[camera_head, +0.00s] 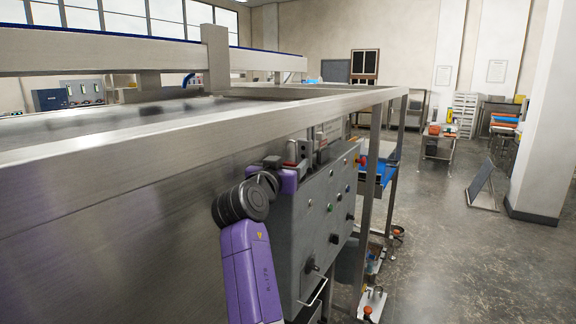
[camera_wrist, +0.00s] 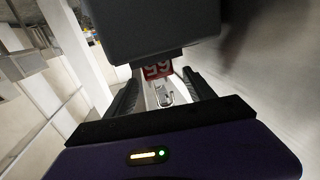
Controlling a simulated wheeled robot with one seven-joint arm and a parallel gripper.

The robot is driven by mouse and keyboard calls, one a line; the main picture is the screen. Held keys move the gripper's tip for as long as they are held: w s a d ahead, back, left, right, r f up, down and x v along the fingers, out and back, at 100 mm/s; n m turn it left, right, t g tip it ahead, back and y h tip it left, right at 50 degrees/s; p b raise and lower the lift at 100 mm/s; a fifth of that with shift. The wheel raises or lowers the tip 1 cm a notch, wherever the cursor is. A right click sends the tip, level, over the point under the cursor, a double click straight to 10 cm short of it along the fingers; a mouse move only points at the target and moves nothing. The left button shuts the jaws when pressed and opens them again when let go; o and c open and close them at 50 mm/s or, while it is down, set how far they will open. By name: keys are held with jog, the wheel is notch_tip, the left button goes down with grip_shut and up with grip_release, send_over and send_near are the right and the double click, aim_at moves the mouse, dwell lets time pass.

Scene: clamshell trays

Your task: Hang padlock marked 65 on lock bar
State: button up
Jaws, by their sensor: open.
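In the wrist view a red padlock body (camera_wrist: 157,69) with white digits sits between the tips of my gripper (camera_wrist: 162,80). The digits look turned over, and I cannot read them surely. A bright metal loop (camera_wrist: 164,96) shows just below it between the fingers. The two dark fingers stand apart on either side, with no clear contact. In the head view my gripper (camera_head: 289,168) is at the top left of a grey control panel (camera_head: 314,215), by small metal fittings (camera_head: 305,147). Its fingertips are hidden there. I cannot pick out the lock bar clearly.
A steel frame rail (camera_head: 330,105) runs close above my arm. The panel carries several knobs and buttons. A dark block (camera_wrist: 150,28) covers the top of the wrist view. Open floor (camera_head: 450,260) lies to the right, with a pillar (camera_head: 545,120) beyond.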

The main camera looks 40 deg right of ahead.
jog(key=shift+r+p, duration=0.15)
jog(key=shift+p, duration=0.4)
jog(key=b+v, duration=0.3)
jog(key=v, duration=0.4)
jog(key=shift+s+a+f+b, duration=0.15)
jog(key=shift+a+f+b, duration=0.25)
